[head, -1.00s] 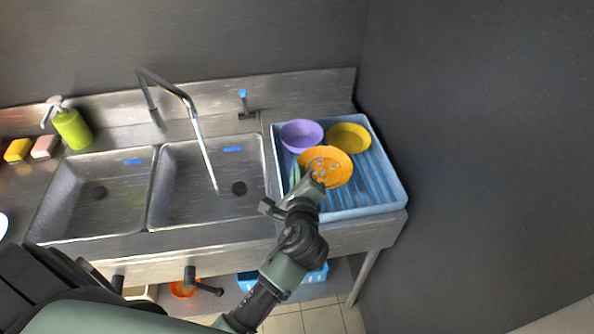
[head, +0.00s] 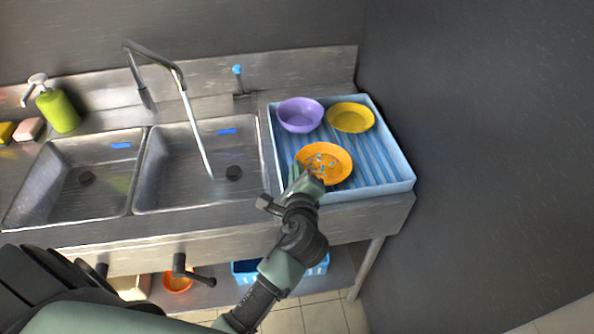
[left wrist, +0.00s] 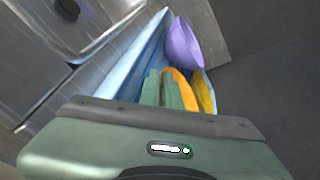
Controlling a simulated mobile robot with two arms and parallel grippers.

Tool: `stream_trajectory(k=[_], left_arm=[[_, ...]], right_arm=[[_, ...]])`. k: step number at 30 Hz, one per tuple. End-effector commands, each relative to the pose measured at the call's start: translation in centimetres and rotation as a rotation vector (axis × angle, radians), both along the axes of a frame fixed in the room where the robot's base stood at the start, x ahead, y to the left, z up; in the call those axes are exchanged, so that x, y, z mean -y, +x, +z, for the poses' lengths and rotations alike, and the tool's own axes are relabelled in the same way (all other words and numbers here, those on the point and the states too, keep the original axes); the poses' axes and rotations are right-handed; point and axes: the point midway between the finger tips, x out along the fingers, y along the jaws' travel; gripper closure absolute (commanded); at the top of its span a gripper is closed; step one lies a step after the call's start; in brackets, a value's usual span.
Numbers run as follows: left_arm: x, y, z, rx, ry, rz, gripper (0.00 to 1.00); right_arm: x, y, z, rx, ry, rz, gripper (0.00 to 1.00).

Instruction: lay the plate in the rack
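The orange plate (head: 325,160) with small bluish spots is over the front left part of the light blue ribbed rack (head: 380,170), right of the sinks. My left gripper (head: 307,181) is at the plate's near left edge and appears shut on its rim. In the left wrist view, the green fingers (left wrist: 164,92) stand close together, with the orange plate (left wrist: 188,92) at the right finger and partly hidden by it. I cannot tell whether the plate touches the rack. My right gripper is not in view.
The rack's right side is clear. Two sink basins (head: 205,165) and a tall faucet (head: 185,95) are left. A dark wall (head: 480,130) stands close on the right.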

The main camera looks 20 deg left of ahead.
Motion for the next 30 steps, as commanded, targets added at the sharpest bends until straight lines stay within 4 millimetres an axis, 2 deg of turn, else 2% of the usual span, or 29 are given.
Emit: stream_trajectory(k=[13, 30], left_arm=[[0.0, 0.0, -0.1, 0.001, -0.001, 0.000, 1.00], [0.0, 0.0, -1.5, -0.004, -0.001, -0.001, 1.00]], right_arm=[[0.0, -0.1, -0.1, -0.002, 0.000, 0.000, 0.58], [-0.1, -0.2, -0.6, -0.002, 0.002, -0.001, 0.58]])
